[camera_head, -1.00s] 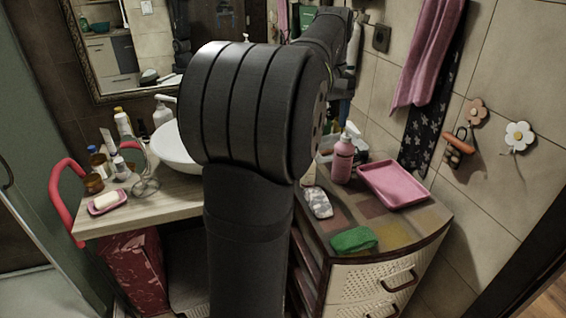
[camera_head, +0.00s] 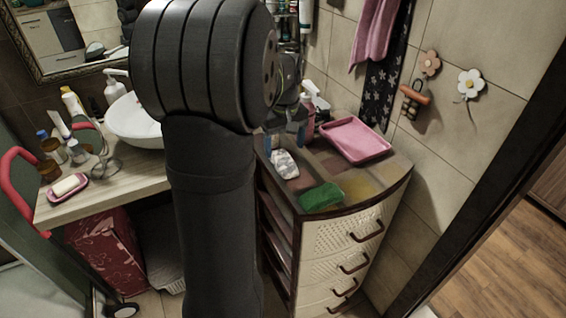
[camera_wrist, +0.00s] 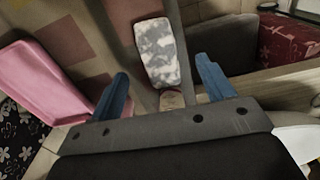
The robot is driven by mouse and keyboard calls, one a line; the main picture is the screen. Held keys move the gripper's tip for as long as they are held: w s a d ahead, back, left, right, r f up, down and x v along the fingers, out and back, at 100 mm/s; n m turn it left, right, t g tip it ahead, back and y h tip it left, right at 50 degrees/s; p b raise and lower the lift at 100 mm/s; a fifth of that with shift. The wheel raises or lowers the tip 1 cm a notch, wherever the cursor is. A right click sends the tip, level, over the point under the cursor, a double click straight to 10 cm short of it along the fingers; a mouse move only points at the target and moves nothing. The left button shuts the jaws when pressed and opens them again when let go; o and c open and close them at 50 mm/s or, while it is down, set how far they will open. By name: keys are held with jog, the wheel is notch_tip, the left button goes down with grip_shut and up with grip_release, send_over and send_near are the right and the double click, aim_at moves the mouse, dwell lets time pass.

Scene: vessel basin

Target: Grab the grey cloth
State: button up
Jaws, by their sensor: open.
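The grey cloth (camera_head: 284,163) is a small, grey-and-white mottled piece lying flat on the top of the drawer cabinet. In the wrist view the cloth (camera_wrist: 157,52) lies ahead of my gripper (camera_wrist: 161,84), roughly in line with the gap between the blue fingers. My gripper is open, with nothing held between the fingertips. In the head view the blue fingers (camera_head: 285,133) are just behind and above the cloth, partly hidden by my arm. The exact height over the cloth is hard to tell.
A green cloth (camera_head: 320,196) lies near the cabinet's front edge. A pink tray (camera_head: 355,138) and a pink pump bottle (camera_head: 308,112) stand behind. A small beige thing (camera_wrist: 172,100) shows between the finger bases. The sink (camera_head: 135,122) is left; the tiled wall is right.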

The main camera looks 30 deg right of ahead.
aim_at(285, 161)
notch_tip(285, 161, down, 7)
jog(key=shift+w+d+r, duration=0.1)
jog(key=shift+d+r, duration=0.05)
jog(key=shift+r, duration=0.05)
jog(key=c, duration=1.1)
jog(key=shift+c, duration=0.2)
jog(key=shift+r, duration=0.15)
